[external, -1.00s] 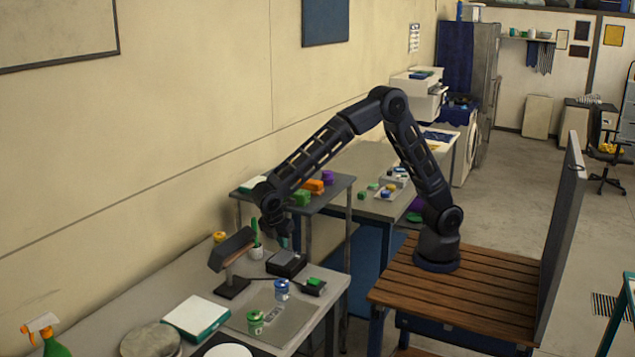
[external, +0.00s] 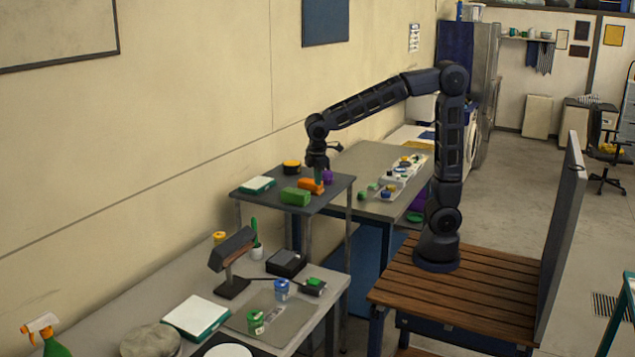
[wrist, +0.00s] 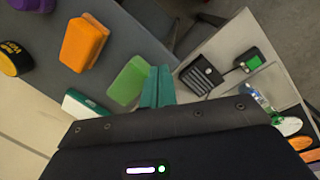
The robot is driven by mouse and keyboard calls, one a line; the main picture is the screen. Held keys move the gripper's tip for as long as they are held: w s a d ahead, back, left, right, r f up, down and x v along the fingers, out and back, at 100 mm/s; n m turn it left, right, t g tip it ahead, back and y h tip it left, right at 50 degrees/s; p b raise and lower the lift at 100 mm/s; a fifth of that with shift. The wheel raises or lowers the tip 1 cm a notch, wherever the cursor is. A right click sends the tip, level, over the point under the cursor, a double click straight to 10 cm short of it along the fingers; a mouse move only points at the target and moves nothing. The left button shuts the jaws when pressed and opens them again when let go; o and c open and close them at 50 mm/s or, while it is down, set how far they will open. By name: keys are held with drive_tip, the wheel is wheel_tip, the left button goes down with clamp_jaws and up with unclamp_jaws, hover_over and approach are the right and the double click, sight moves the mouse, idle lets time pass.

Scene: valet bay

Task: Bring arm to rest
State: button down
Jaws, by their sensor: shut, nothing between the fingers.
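My arm stands on the slatted wooden bench and reaches left over the small grey table (external: 258,205). My gripper (external: 319,181) points down above that table's right part, and its teal fingers (wrist: 157,86) show together with nothing between them. In the external view it overlaps the orange block (external: 305,185) and is close to the green block (external: 293,197). In the wrist view the green block (wrist: 126,82) lies just left of the fingers and the orange block (wrist: 84,44) farther left. I cannot tell the height of the fingertips above the table.
A purple item (external: 327,177), a black-and-yellow round tub (external: 291,167) and a white-and-green box (external: 257,184) share the table. A tall grey panel (external: 565,235) stands right of my base.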

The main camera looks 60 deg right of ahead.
drive_tip(key=s+d+r+m+t+y, duration=0.1)
drive_tip(key=s+d+r+m, duration=0.2)
drive_tip(key=d, duration=0.5)
drive_tip(key=s+d+m+t, duration=0.1)
drive_tip(key=s+d+m, duration=0.2)
drive_tip(key=s+d, duration=0.4)
drive_tip(key=s+d+f+m+t, duration=0.1)
drive_tip(key=s+d+m, duration=0.3)
drive_tip(key=s+d, duration=0.5)
drive_tip(key=shift+f+m+t+y, duration=0.3)
drive_tip(key=shift+f+m+t, duration=0.1)
drive_tip(key=shift+f, duration=0.15)
drive_tip(key=shift+d, duration=0.1)
